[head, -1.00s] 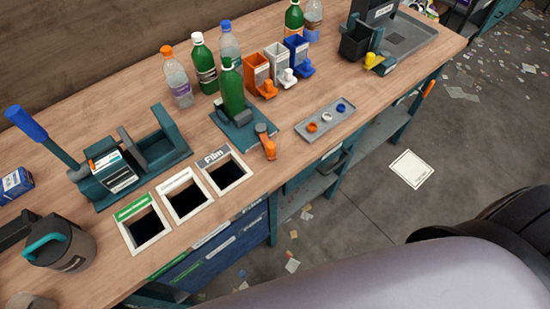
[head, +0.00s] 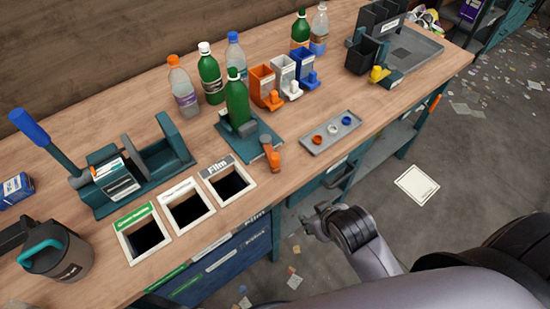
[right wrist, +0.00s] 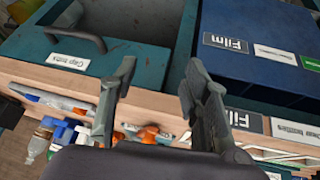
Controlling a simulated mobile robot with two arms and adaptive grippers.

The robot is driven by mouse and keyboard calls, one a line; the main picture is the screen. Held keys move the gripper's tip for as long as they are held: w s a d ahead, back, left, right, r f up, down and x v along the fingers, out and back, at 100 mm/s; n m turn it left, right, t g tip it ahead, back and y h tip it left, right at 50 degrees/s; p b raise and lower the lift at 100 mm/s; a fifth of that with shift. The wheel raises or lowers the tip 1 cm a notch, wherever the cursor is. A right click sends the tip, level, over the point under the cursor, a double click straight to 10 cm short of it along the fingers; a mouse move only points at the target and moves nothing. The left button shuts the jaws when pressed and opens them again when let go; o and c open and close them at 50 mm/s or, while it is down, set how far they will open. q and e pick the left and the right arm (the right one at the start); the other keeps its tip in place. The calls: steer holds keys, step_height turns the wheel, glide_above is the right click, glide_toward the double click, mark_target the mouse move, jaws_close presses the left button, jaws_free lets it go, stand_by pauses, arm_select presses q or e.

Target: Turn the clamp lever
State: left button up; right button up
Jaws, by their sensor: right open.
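The clamp lever (head: 272,157) has an orange grip and sits at the front right of a teal clamp base (head: 247,142) on the bench. A green bottle (head: 237,105) stands upright in this clamp. My right gripper (head: 309,222) is in front of the bench edge, below and to the right of the lever and apart from it. In the right wrist view the two fingers (right wrist: 157,78) are spread with nothing between them. My left gripper does not show.
Three framed bin openings (head: 188,205) lie left of the lever. A grey tray (head: 331,132) with caps lies to its right. Bottles (head: 184,88) and cap dispensers (head: 267,87) stand behind. A press with a blue handle (head: 32,127) is at left. A drawer (right wrist: 95,60) is below.

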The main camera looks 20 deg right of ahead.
steer(key=w+a+r+n+t, duration=0.2)
steer(key=w+r+t, duration=0.6)
steer(key=w+r, duration=0.7)
steer(key=w+a+r+n+t+y, duration=0.2)
steer(key=a+r+n+t+y, duration=0.15)
steer(key=r, duration=0.45)
steer(key=w+a+r+n+t+y, duration=0.2)
steer(key=w+a+r+n+t, duration=0.15)
steer(key=r, duration=0.45)
steer(key=s+a+r+n+g+y, duration=0.1)
steer(key=s+a+r+n+y, duration=0.2)
steer(key=a+r+n+y, duration=0.45)
steer(key=s+a+n+g+y, duration=0.6)
steer(key=a+n+g+y, duration=0.4)
steer(key=n+g, duration=0.65)
steer(key=n+g+h, duration=0.3)
steer(key=n+h, duration=0.7)
steer(key=h, duration=1.3)
glide_above(275, 156)
step_height(275, 156, down, 18)
step_height(275, 156, down, 16)
steer(key=p, duration=0.4)
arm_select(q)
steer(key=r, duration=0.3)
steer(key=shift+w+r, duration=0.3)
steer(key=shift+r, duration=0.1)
